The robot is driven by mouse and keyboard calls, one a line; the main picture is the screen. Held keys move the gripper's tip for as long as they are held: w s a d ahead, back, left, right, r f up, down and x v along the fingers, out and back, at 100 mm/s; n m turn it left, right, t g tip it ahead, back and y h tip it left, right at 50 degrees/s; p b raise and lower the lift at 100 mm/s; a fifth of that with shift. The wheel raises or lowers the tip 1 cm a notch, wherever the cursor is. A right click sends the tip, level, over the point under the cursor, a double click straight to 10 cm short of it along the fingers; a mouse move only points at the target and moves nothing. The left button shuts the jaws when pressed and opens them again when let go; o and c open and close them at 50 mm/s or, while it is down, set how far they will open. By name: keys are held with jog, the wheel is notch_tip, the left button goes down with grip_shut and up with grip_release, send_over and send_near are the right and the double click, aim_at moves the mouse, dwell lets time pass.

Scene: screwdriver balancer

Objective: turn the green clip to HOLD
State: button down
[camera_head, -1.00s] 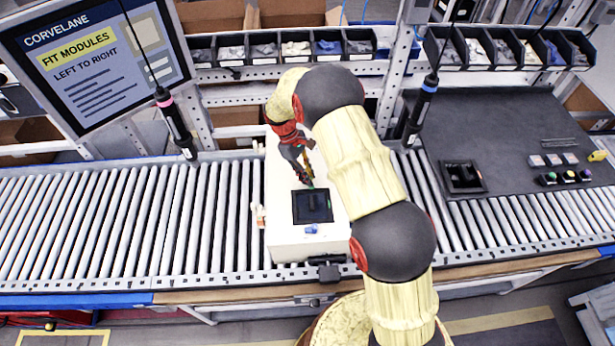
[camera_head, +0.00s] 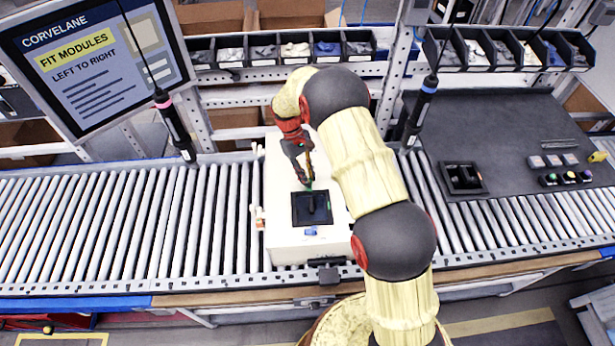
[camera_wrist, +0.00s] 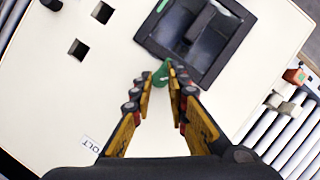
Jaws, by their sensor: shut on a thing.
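The green clip (camera_wrist: 162,74) shows in the wrist view at the edge of a black framed recess (camera_wrist: 196,42) in a white box. My gripper (camera_wrist: 165,80) is shut on the clip, its yellow and black fingertips on either side of it. In the head view my gripper (camera_head: 306,184) reaches down to the far edge of the black recess (camera_head: 311,208), where a speck of green shows. The clip's markings are hidden, so I cannot tell which way it points. The white box (camera_head: 283,240) sits on the roller conveyor.
Two square holes (camera_wrist: 78,49) are in the box top beside the recess. Screwdrivers hang at left (camera_head: 178,130) and right (camera_head: 419,112) of my arm. A black mat (camera_head: 500,115) with modules lies at right. The rollers (camera_head: 100,220) at left are clear.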

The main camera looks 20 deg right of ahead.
jog(key=shift+w, duration=0.1)
jog(key=c, duration=1.7)
grip_release()
jog(key=shift+c, duration=0.2)
jog(key=v, duration=1.2)
